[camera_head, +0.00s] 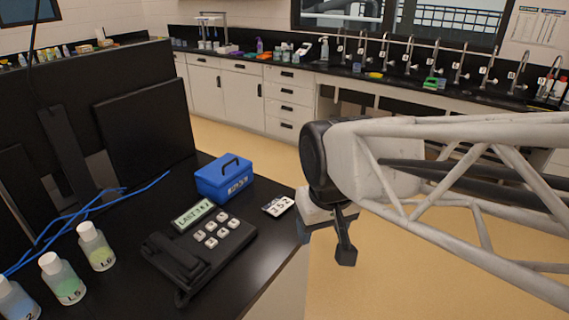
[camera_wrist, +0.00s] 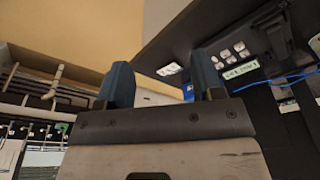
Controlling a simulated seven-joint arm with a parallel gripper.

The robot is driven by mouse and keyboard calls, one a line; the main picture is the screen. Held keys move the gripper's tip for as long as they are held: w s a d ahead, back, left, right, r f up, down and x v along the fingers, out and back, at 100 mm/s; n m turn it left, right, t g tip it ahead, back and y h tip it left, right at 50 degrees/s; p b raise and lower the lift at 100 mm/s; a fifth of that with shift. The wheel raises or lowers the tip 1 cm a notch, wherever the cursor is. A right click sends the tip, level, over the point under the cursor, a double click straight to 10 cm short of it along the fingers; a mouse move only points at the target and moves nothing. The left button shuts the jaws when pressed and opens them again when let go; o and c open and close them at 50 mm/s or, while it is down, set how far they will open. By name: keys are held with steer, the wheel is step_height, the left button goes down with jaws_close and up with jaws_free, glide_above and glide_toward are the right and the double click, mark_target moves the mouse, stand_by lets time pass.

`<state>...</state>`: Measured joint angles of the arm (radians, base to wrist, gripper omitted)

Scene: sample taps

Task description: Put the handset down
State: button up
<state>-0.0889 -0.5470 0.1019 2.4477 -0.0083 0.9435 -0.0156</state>
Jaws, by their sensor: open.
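A black desk phone (camera_head: 232,242) with white keys and a pale green display stands on the black bench top. Its black handset (camera_head: 176,261) lies along the phone's left side, seemingly on the cradle; I cannot tell how fully it is seated. My gripper (camera_head: 325,240) is open and empty, right of the phone and past the bench's right edge, pointing down. In the wrist view the two blue-grey fingers (camera_wrist: 162,78) stand apart with nothing between them. The phone (camera_wrist: 238,50) shows beyond them at upper right, with its dark handset (camera_wrist: 270,18) hard to make out.
A blue box (camera_head: 224,180) with a handle stands behind the phone. A white number card (camera_head: 278,206) lies near the bench's right edge. Capped bottles (camera_head: 97,247) and blue cables (camera_head: 65,214) are at left. Open floor lies right of the bench.

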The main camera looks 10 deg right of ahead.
steer(key=shift+m, duration=0.7)
steer(key=s+d, duration=0.2)
steer(key=s, duration=0.1)
steer(key=s+d+f, duration=0.1)
steer(key=shift+s+d, duration=0.15)
steer(key=shift+s, duration=0.25)
stand_by(0.3)
